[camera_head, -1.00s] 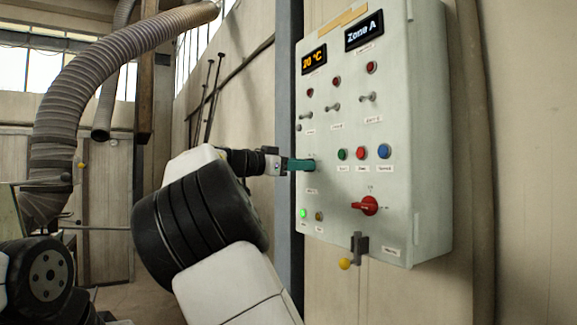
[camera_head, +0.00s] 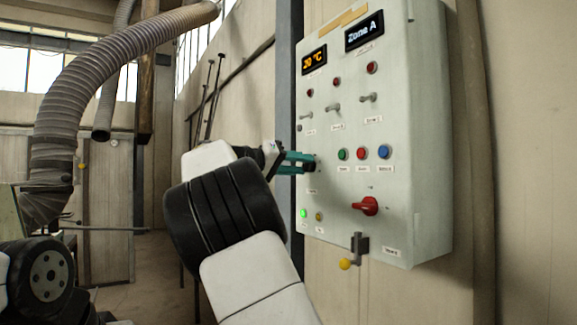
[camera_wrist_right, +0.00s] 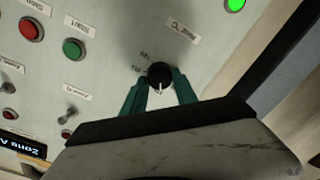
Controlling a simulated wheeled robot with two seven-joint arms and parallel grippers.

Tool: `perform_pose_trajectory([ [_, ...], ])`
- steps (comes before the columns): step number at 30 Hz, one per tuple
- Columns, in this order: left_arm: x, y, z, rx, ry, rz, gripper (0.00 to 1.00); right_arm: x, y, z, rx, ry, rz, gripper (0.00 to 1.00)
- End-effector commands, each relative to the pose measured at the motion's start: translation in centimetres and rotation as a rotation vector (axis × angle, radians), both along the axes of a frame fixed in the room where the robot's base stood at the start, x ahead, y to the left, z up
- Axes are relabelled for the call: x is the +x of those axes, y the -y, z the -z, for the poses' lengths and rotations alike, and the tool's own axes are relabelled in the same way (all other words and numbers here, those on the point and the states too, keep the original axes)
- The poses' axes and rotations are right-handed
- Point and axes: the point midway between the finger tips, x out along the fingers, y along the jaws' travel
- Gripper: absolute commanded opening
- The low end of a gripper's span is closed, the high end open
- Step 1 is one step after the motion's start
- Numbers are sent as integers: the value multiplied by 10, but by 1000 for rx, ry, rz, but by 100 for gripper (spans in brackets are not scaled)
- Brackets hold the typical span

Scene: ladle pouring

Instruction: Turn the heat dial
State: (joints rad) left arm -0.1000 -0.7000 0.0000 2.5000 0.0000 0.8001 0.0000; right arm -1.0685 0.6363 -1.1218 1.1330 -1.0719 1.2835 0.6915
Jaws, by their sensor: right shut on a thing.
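The heat dial is a small black knob with a white pointer (camera_wrist_right: 159,75), low on the panel's left side. My right gripper (camera_head: 302,162) has teal fingers and reaches the panel from the left. In the right wrist view my right gripper (camera_wrist_right: 160,90) has one finger on each side of the dial, shut on it. In the head view the fingers partly hide the dial. The grey-white control panel (camera_head: 425,190) has a display (camera_head: 314,60) that reads about 20 °C. My left gripper is not in view.
Green, red and blue buttons (camera_head: 383,152) sit right of the dial. A red rotary switch (camera_head: 367,206) and a lever with a yellow knob (camera_head: 345,263) are below. Toggle switches (camera_head: 333,108) are above. A large ribbed hose (camera_head: 75,105) hangs at left.

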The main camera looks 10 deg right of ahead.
Motion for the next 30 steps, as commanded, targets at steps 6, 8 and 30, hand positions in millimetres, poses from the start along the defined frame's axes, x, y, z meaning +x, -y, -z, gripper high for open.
perform_pose_trajectory([
  [6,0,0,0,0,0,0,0,1,-1,1,-69,-191,-2,0],
  [8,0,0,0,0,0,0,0,1,-1,0,-88,-245,-2,0],
  [30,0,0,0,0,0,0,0,3,-1,3,-329,-906,-2,0],
])
